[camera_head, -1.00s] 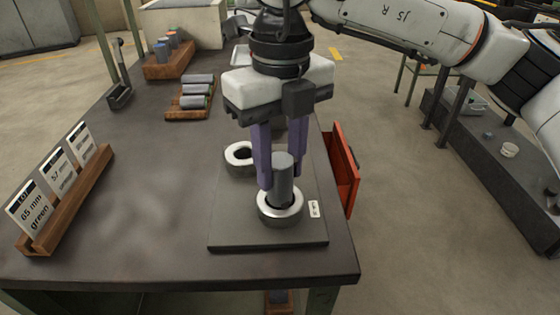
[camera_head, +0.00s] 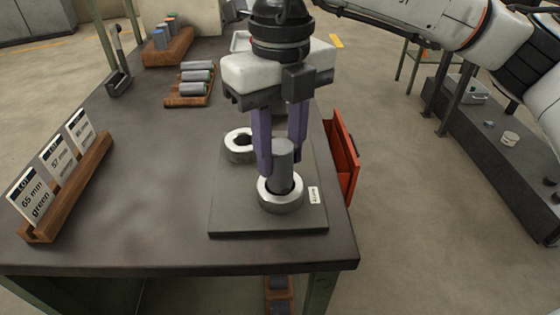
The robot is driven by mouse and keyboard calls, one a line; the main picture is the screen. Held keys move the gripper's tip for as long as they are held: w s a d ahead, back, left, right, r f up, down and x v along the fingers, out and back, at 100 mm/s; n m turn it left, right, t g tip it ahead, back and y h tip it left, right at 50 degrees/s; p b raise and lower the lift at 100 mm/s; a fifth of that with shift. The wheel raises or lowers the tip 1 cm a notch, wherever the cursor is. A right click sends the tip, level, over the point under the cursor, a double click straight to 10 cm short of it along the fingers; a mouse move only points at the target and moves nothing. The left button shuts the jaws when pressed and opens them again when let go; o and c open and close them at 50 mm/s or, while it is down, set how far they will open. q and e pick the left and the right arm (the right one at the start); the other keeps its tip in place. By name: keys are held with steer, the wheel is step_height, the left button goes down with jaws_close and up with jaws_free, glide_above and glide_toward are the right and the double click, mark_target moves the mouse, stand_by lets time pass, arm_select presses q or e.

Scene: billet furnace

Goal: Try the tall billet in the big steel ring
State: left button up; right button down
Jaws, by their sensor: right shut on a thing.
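The tall billet (camera_head: 283,163) is a plain grey cylinder and stands upright with its lower end inside the opening of the big steel ring (camera_head: 281,204). The ring is bright and lies on a dark plate (camera_head: 232,222) near the front right of the bench. My right gripper (camera_head: 282,160) points down from above, with its purple fingers shut on the billet, one on each side. How deep the billet's foot sits in the ring is hidden by the ring's wall. My left gripper is not in view.
A second, pale ring (camera_head: 238,147) lies behind and left of the big one. A wooden rack (camera_head: 183,101) with grey billets and another wooden holder (camera_head: 168,50) stand farther back. A sign holder (camera_head: 75,185) is at left. A red bin (camera_head: 342,160) hangs at the bench's right edge.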

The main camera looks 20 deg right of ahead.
steer(key=shift+s, duration=0.15)
steer(key=shift+r+p, duration=1.35)
steer(key=shift+r, duration=0.7)
